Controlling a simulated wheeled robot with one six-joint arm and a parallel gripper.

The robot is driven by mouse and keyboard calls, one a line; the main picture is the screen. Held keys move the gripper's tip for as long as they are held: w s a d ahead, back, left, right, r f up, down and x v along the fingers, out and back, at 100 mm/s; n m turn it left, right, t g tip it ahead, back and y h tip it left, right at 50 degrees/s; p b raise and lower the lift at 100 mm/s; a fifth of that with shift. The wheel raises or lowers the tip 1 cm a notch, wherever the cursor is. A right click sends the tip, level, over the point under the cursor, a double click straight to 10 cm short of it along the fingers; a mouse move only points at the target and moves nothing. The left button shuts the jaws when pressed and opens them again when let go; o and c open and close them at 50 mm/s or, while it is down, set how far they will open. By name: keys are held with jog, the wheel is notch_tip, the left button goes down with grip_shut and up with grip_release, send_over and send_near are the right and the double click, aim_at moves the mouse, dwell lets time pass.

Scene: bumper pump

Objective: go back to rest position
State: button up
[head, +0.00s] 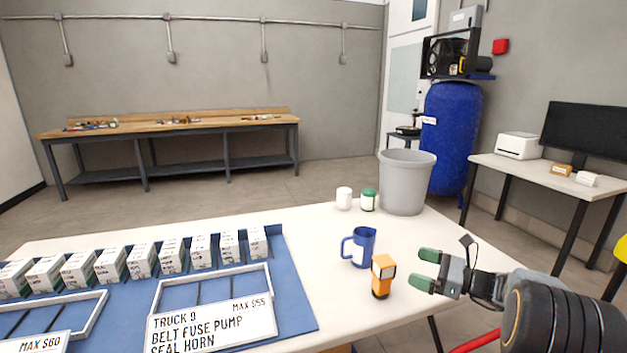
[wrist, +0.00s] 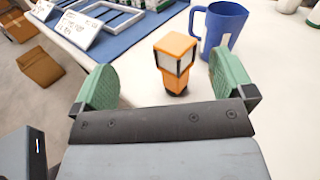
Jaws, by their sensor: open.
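My gripper (head: 427,270) is open, with green fingers, at the right side of the white table in the head view. In the wrist view my gripper (wrist: 165,85) has nothing between its fingertips. An orange and black device with a pale face (head: 382,276) stands upright on the table, left of and apart from the fingers. It also shows ahead of the fingers in the wrist view (wrist: 175,62). A blue mug (head: 362,247) stands just behind it.
A blue mat (head: 295,300) holds a row of boxes, empty trays and the sign "TRUCK 9" (head: 210,328). The table right of the mug is clear.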

notch_tip(320, 180, down, 7)
jog(key=s+n+g+h, duration=0.2)
jog(key=s+n, duration=0.1)
jog(key=s+a+n+g+h+p, duration=0.4)
jog(key=s+n+g+h, duration=0.1)
jog(key=s+n, duration=0.25)
jog(key=s+a+r+n+h+p, duration=0.3)
jog(key=s+r+n+p, duration=0.3)
jog(key=r, duration=0.4)
jog(key=s+a+r+n+t+h+p, duration=0.1)
jog(key=s+a+r+n+h+p, duration=0.3)
jog(key=s+r+n+p, duration=0.3)
notch_tip(320, 180, up, 3)
jog(key=shift+s+f+h, duration=0.15)
jog(key=shift+s+h, duration=0.1)
jog(key=shift+h, duration=0.25)
